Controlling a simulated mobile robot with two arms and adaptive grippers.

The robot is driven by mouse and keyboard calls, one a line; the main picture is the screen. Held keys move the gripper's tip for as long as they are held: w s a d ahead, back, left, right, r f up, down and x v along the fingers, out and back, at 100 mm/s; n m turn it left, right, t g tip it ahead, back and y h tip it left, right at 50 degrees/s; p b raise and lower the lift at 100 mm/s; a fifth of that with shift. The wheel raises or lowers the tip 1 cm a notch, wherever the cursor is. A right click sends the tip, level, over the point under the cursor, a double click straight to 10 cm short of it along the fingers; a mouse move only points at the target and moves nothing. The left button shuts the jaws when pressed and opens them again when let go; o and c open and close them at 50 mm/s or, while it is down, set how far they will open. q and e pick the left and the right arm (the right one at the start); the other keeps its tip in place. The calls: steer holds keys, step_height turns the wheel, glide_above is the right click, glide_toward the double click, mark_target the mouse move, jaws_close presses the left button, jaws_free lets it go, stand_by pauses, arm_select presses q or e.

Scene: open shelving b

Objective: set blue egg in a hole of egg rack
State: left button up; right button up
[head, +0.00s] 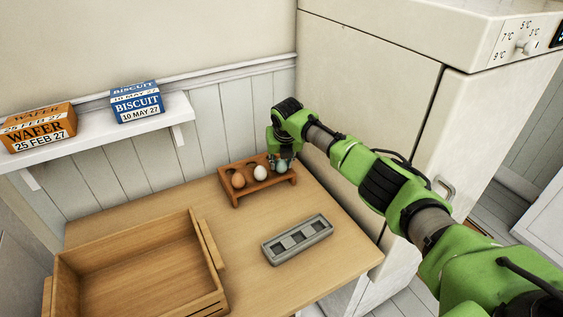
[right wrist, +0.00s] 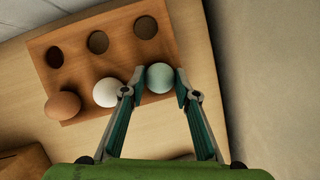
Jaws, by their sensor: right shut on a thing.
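The wooden egg rack (head: 262,187) stands at the back of the table against the panelled wall. A brown egg (head: 238,180) and a white egg (head: 260,172) stand in a row on it. The right wrist view shows the rack (right wrist: 79,74) with three empty holes in the other row. My right gripper (right wrist: 160,88) is shut on the blue egg (right wrist: 160,78), with one finger on each side. The blue egg is beside the white egg, at the end of the row. Whether it rests in a hole or is just above is hidden. My left gripper is not in view.
A grey slotted tray (head: 297,238) lies on the table (head: 232,262) in front of the rack. An open wooden crate (head: 206,268) is at the left. A wafer box (head: 39,128) and a biscuit box (head: 137,101) stand on the wall shelf. A cream cabinet (head: 365,85) rises at the right.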

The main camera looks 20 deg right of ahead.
steer(key=o, duration=0.8)
